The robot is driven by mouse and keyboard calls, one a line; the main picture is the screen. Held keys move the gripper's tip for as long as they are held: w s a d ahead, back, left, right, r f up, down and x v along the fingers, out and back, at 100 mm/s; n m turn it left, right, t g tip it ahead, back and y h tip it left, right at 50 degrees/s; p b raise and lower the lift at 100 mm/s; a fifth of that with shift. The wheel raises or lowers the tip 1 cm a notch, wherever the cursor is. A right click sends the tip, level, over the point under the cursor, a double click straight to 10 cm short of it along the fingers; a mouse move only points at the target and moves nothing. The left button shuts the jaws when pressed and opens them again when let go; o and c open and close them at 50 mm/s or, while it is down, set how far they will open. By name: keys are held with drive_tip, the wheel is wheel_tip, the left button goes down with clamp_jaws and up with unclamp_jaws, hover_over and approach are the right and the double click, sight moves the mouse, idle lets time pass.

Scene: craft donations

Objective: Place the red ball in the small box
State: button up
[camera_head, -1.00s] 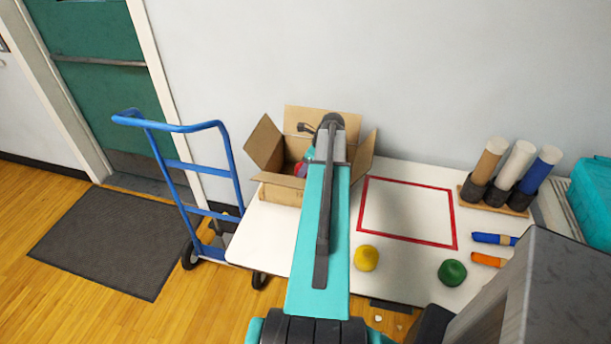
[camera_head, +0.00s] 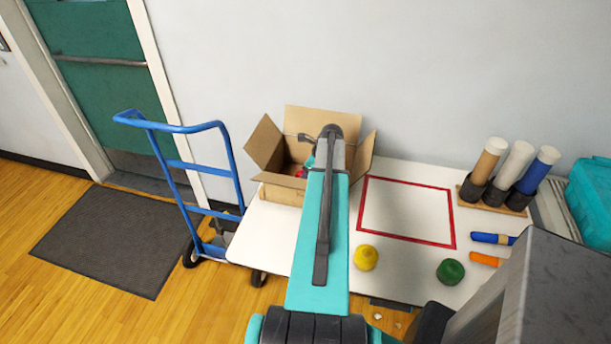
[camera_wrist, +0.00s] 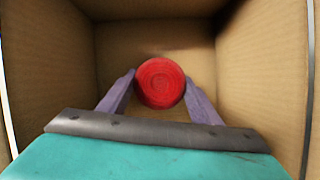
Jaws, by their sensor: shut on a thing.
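The red ball (camera_wrist: 160,82) is between the two fingers of my gripper (camera_wrist: 160,88) in the wrist view. My gripper is shut on it. The cardboard walls of the small box (camera_wrist: 262,60) surround the ball and fingers, so both are inside the box. Whether the ball touches the box floor I cannot tell. In the head view the open box (camera_head: 281,194) stands at the back left of the white table, flaps spread. A little of the red ball (camera_head: 301,173) shows there; my arm hides most of the gripper and the box's right part.
A yellow ball (camera_head: 365,258) and a green ball (camera_head: 450,272) lie near the table's front. A red-outlined square (camera_head: 408,238) is empty. Rolls stand in a holder (camera_head: 497,201) at right, with blue and orange rolls lying nearby. A blue hand truck (camera_head: 200,167) stands left.

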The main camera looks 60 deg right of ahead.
drive_tip(key=shift+f, duration=0.2)
drive_tip(key=o, duration=1.1)
drive_tip(key=shift+r, duration=0.3)
drive_tip(key=shift+b+v, duration=1.85)
drive_tip(key=shift+v, duration=4.05)
